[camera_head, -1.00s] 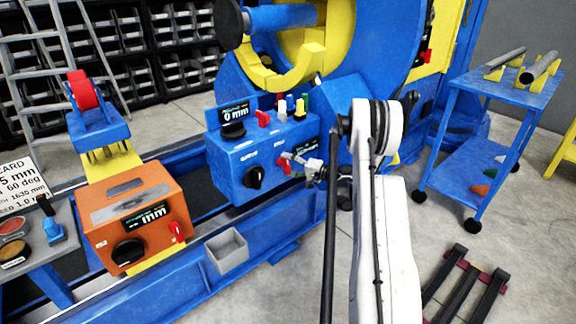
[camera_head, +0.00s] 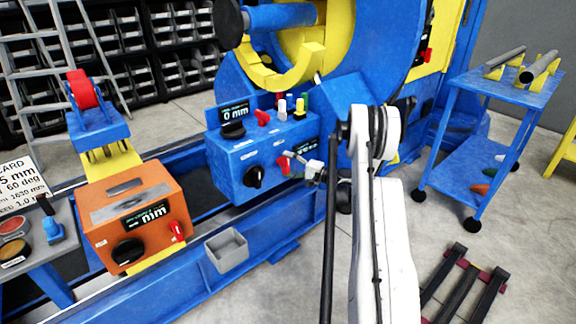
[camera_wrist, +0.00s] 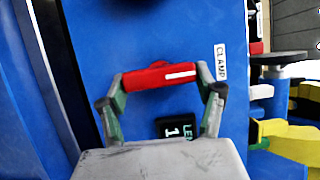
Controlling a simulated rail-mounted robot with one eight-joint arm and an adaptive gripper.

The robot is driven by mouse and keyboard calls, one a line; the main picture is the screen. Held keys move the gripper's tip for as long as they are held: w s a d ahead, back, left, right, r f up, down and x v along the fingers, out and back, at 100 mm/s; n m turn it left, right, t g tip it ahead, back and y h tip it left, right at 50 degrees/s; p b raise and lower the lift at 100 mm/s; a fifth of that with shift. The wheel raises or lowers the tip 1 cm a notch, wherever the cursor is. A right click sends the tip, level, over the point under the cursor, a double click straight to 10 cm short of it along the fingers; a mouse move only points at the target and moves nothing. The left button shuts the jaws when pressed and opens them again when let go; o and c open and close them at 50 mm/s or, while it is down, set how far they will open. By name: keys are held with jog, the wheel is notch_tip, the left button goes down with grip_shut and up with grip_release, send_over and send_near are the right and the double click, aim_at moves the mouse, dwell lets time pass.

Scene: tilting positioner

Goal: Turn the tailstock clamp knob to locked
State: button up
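A red bar-shaped knob (camera_wrist: 160,76) with a white stripe sits on a blue panel beside a label reading CLAMP (camera_wrist: 220,62). In the head view this red knob (camera_head: 284,164) is on the front of the blue control box (camera_head: 225,165). My gripper (camera_wrist: 161,88) has one finger at each end of the bar, and both fingertips appear to touch it. In the wrist view the bar lies nearly level across the picture. In the head view my gripper (camera_head: 298,162) reaches the box from the right, and its fingertips are small there.
A black knob (camera_head: 255,177) is left of the red one, and small coloured levers (camera_head: 283,108) stand on top. An orange box (camera_head: 140,215) with its own red handle (camera_head: 177,230) stands at left. A grey bin (camera_head: 227,250) hangs below. A blue cart (camera_head: 480,150) stands at right.

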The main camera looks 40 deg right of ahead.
jog(key=o, duration=0.3)
jog(key=v, duration=1.2)
jog(key=shift+f, duration=0.1)
